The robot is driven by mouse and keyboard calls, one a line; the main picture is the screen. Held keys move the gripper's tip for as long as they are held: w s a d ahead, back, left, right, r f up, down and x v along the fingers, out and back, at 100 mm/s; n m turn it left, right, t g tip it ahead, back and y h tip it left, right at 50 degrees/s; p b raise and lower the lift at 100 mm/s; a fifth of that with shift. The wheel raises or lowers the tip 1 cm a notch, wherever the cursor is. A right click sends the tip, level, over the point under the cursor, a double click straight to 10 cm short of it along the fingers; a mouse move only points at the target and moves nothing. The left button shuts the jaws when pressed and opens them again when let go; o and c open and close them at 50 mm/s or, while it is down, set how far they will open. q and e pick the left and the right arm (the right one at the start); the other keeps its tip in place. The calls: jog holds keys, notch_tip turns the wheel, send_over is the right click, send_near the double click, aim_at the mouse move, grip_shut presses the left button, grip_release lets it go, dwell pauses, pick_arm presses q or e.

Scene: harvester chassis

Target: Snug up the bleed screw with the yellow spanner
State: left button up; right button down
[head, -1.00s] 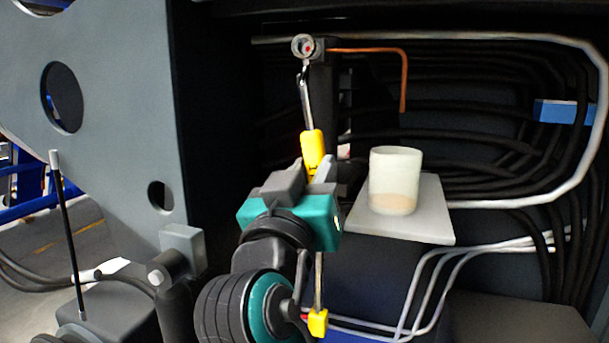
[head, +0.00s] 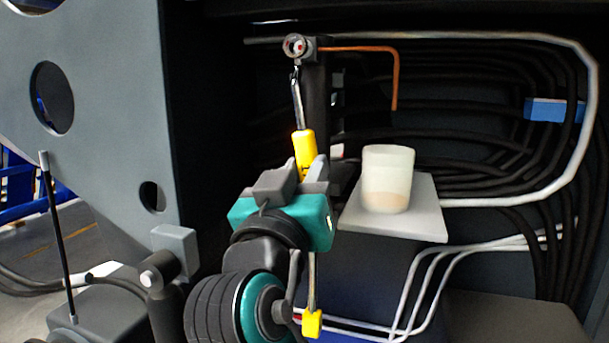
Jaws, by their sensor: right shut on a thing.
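My right gripper (head: 311,172) is shut on the yellow handle of the yellow spanner (head: 303,148). The spanner stands nearly upright, and its metal shaft rises from the grip to just below a round fitting. This fitting (head: 297,46), with a red and white centre, sits atop a dark post and appears to hold the bleed screw. I cannot tell whether the spanner's head touches it or is seated on a screw. My left gripper is not in view.
A translucent cup (head: 388,180) with pale brown contents stands on a light grey plate (head: 429,225), right of my gripper. A copper pipe (head: 361,49) runs right from the fitting and bends down. Another yellow-ended metal piece (head: 312,322) shows below. Dark hoses fill the back.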

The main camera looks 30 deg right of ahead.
jog(key=shift+w+d, duration=0.1)
dwell(0.6)
jog(key=shift+w+d, duration=0.5)
jog(key=shift+d, duration=0.05)
jog(key=shift+w+d, duration=0.1)
jog(key=shift+w+a+f+m+b, duration=0.2)
jog(key=shift+w+a+m+b, duration=0.25)
jog(key=shift+b, duration=0.45)
jog(key=shift+w+a+r+m+g+h+b, duration=0.15)
jog(key=shift+w+a+m+h+b, duration=0.15)
jog(key=shift+m+b, duration=0.2)
jog(key=shift+w+a+f+m+g+h+b, duration=0.1)
jog(key=shift+w+a+m+g+h+b, duration=0.1)
jog(key=shift+w+m+b, duration=0.25)
jog(key=shift+s+r, duration=0.1)
jog(key=shift+s, duration=0.1)
